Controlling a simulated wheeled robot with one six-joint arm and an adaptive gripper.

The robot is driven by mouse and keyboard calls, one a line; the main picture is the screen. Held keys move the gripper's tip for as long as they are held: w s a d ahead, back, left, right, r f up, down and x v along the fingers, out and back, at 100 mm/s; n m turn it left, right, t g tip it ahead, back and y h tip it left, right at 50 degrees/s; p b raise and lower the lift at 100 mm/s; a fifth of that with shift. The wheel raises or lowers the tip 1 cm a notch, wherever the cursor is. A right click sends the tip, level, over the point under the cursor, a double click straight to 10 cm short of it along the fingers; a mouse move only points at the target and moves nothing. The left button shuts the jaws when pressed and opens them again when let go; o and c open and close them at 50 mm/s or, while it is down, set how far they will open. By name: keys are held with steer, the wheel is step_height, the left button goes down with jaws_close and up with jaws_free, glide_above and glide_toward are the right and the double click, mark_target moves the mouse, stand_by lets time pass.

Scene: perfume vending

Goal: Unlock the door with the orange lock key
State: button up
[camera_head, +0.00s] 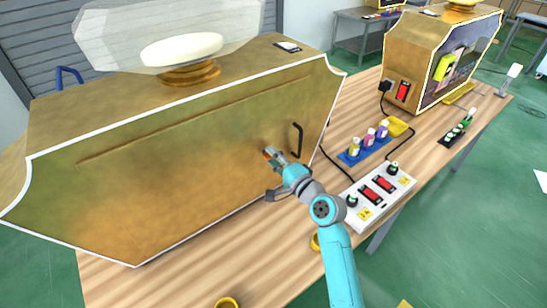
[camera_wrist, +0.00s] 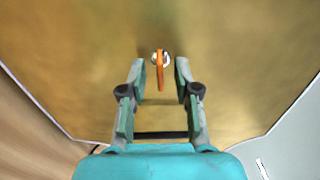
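The large brass-coloured machine's door (camera_head: 190,165) faces me, with a black handle (camera_head: 297,140) at its right side. The orange lock key (camera_wrist: 160,72) sits in a round silver lock (camera_wrist: 166,58) on this door. In the wrist view it hangs downward, just beyond and between my fingertips. In the head view only a little orange (camera_head: 268,156) shows past my gripper (camera_head: 274,172). My gripper (camera_wrist: 160,80) is open, with its two fingers apart on either side of the key, and no finger visibly touches it. The door appears shut.
A white power strip (camera_head: 378,193) with red switches and plugs lies on the wooden table right of my arm. A blue tray (camera_head: 364,150) of small bottles stands behind it. A second brass machine (camera_head: 425,55) stands farther back. Yellow rings lie near the table's front.

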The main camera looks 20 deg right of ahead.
steer(key=v, duration=1.2)
steer(key=s+a+f+n+g+h, duration=0.1)
steer(key=s+f+n+h, duration=0.15)
steer(key=s+f, duration=0.65)
steer(key=s+a+f+n+g+h, duration=0.1)
steer(key=s+f+n+h, duration=0.2)
steer(key=s, duration=0.9)
steer(key=s+a+r+n, duration=0.1)
steer(key=s+n, duration=0.3)
steer(key=s, duration=0.6)
steer(key=s+a+r+n, duration=0.1)
steer(key=s+r+n, duration=0.2)
steer(key=s, duration=0.8)
steer(key=shift+r+n, duration=0.35)
steer(key=shift+n, duration=0.7)
steer(key=shift+s, duration=0.1)
